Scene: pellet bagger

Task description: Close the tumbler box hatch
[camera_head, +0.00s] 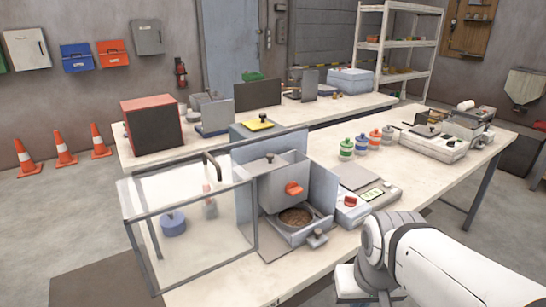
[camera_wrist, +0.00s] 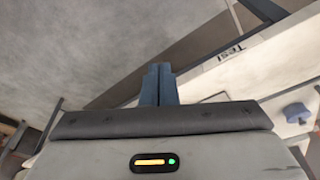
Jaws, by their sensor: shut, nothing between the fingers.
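The clear, grey-framed box (camera_head: 128,207) stands at the near left end of the front table, against a blue-grey panel. A framed clear panel (camera_head: 196,203) faces me on its near side and reaches out past the table edge; the clear sheets overlap, so I cannot tell exactly how far the hatch stands open. A blue round object (camera_head: 173,222) and a small reddish one show through the clear sheets. My gripper (camera_wrist: 158,72) shows in the wrist view with its two dark blue fingers together and nothing between them. In the head view my arm is at the lower right, apart from the box.
A grey unit with an orange knob (camera_head: 294,188) and a bowl of pellets (camera_head: 295,216) stand right of the box. A scale (camera_head: 364,194) and several coloured-lid bottles (camera_head: 346,149) stand further right. A blue knob-like object (camera_wrist: 297,112) shows in the wrist view.

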